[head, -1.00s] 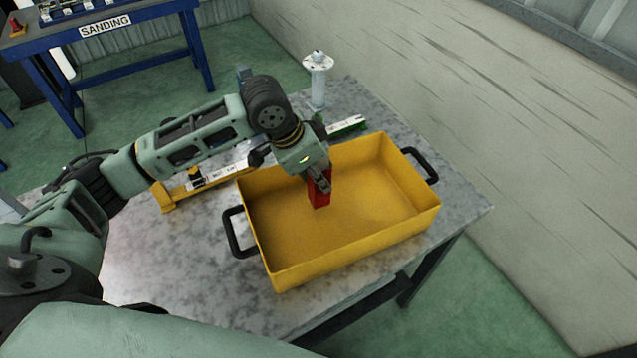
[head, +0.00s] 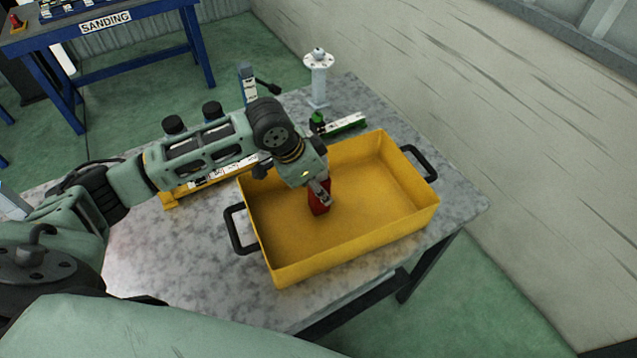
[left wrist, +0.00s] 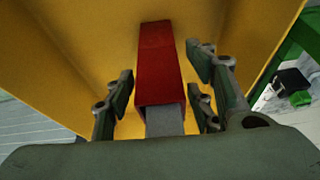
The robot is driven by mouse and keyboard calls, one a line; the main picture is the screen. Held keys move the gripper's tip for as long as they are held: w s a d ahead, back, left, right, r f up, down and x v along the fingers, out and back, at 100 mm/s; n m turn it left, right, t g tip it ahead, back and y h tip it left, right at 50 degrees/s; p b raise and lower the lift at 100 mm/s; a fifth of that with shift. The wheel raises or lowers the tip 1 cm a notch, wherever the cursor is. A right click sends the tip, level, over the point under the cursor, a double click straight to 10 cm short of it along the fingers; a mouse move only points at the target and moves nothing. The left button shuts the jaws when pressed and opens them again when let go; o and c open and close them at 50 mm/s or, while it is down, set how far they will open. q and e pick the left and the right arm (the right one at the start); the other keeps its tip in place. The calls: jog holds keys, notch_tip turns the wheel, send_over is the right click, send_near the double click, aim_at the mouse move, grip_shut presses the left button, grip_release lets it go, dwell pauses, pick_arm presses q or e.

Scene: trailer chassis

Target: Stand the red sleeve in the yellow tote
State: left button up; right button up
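The yellow tote (head: 345,250) sits on the grey table with a black handle at each end. The red sleeve (head: 317,203) is upright or nearly so inside the tote, left of its middle, and its lower end looks to be at the tote floor. My left gripper (head: 322,188) points down over the sleeve. In the left wrist view the red sleeve (left wrist: 158,65) lies between the two fingers, with a gap on each side, so the gripper is open around it. A grey face shows at the sleeve's near end. My right gripper is not in view.
A yellow part (head: 180,195) lies behind my left arm. A green part (head: 345,125) and a white post with a round flange (head: 318,75) stand at the table's back. A blue sanding bench (head: 130,25) is farther off. The tote's right half is empty.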

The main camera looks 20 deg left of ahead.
pick_arm(q)
jog(key=b+v, duration=0.1)
jog(key=v, duration=1.1)
jog(key=shift+r, duration=0.2)
